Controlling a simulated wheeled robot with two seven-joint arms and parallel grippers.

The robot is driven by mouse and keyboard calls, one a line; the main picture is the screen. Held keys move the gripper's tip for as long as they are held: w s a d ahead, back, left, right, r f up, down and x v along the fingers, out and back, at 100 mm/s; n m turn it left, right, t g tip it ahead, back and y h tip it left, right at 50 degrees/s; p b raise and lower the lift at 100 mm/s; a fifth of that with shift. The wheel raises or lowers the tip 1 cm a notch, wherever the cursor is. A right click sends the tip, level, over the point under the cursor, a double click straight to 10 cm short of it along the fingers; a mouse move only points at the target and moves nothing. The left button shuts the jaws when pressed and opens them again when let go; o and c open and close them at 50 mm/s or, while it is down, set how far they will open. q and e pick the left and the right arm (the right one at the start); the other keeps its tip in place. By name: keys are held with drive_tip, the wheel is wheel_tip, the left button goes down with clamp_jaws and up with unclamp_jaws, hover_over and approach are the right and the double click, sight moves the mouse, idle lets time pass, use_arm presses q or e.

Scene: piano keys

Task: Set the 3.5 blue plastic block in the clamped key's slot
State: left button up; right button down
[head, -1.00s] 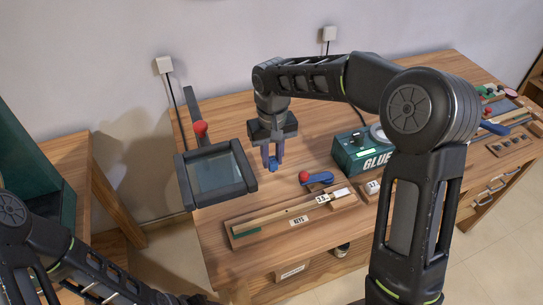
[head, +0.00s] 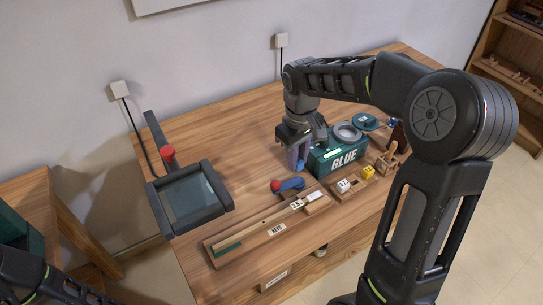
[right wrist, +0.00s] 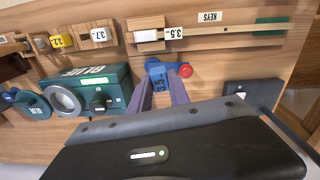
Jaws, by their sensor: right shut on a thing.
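My right gripper (head: 298,165) is shut on the blue plastic block (right wrist: 161,83), whose 3.5 label shows between the fingers in the right wrist view. In the head view the block is mostly hidden by the fingers. The gripper is above the table, behind the clamp (head: 292,184) with its red knob (head: 276,186). The clamped key (head: 256,221) is a long wooden strip on the KEYS tray (head: 221,261), with a 3.5 label (right wrist: 174,33). I cannot make out its slot clearly. My left gripper is out of view; only its arm shows at lower left.
The green GLUE box (head: 337,162) stands close right of my right gripper. A white block (head: 343,186) and a yellow block (head: 368,172) sit in a wooden holder in front of it. Bare table (head: 235,145) lies behind.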

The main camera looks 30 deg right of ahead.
drive_tip(key=s+d+n+p, duration=0.1)
drive_tip(key=s+d+n, duration=0.2)
drive_tip(key=n, duration=1.3)
drive_tip(key=shift+s+n, duration=0.3)
drive_tip(key=shift+s, duration=0.85)
drive_tip(key=shift+f, duration=0.15)
drive_tip(key=shift+f+b, duration=2)
drive_tip(key=shift+f, duration=0.35)
drive_tip(key=shift+f+b, duration=0.55)
drive_tip(key=shift+f, duration=0.55)
